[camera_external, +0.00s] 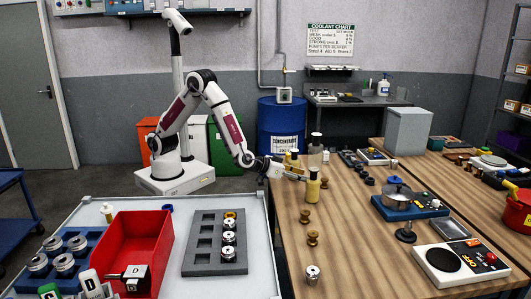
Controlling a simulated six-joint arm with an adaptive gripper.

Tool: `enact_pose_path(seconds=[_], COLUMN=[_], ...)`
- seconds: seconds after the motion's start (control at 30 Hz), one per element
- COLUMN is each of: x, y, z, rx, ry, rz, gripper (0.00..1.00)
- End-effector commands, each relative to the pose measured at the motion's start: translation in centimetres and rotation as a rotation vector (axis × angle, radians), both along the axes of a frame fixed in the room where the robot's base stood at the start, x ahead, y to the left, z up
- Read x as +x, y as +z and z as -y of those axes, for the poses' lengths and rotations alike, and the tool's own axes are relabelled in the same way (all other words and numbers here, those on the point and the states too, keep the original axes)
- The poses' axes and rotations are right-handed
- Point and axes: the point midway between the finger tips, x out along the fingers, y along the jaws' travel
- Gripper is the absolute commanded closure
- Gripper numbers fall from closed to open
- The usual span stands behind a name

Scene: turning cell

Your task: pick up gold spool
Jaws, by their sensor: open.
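Several small gold-brown spools stand on the wooden table: one nearest the front (312,238), one a little behind it (304,215), and one farther back (324,183) beside the yellow bottle. My gripper (300,174) is open, points right over the table's left side, and appears empty. The front spools stand lower in the picture, apart from my gripper. A silver spool (312,275) stands at the table's front left.
A grey slotted tray (204,262) holds several silver spools and a yellow-topped piece. A red bin (120,248) stands beside it. Bare wood lies around the front spools.

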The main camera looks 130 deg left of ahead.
Motion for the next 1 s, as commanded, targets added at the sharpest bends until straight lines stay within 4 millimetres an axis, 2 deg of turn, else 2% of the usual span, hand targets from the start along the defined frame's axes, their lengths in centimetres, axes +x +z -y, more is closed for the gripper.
enact_pose_path(seconds=[0.37, 0.8, 1.0], x=[0.3, 2.8, 3.5], y=[-0.2, -2.1, -2.5], z=[-0.4, -4.2, -5.1], rx=[-0.001, -0.002, -0.001], ry=[0.000, 0.002, 0.002], rz=[0.001, 0.001, 0.001], gripper=[0.56, 0.56, 0.56])
